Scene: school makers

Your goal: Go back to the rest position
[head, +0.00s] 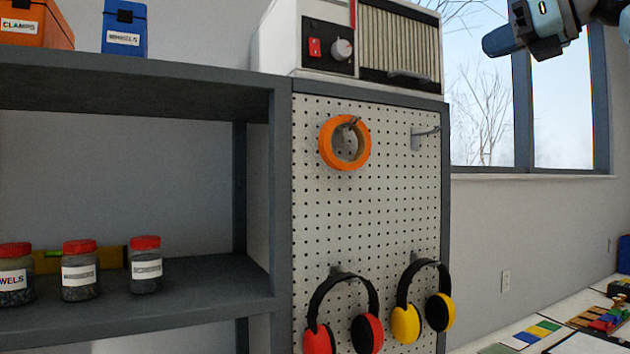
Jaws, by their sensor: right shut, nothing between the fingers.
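My right gripper (500,40) is at the upper right of the head view, in front of the window and to the right of the white machine. It is shut and empty, and it points to the left. My right arm comes in from the top right corner. My left gripper is not in view.
A pegboard (390,210) carries an orange tape roll (326,135), red earmuffs (319,341) and yellow earmuffs (405,323). A white machine (283,38) stands above it. A shelf (200,305) with red-lidded jars (80,275) is at left. A cluttered table (585,300) is at lower right.

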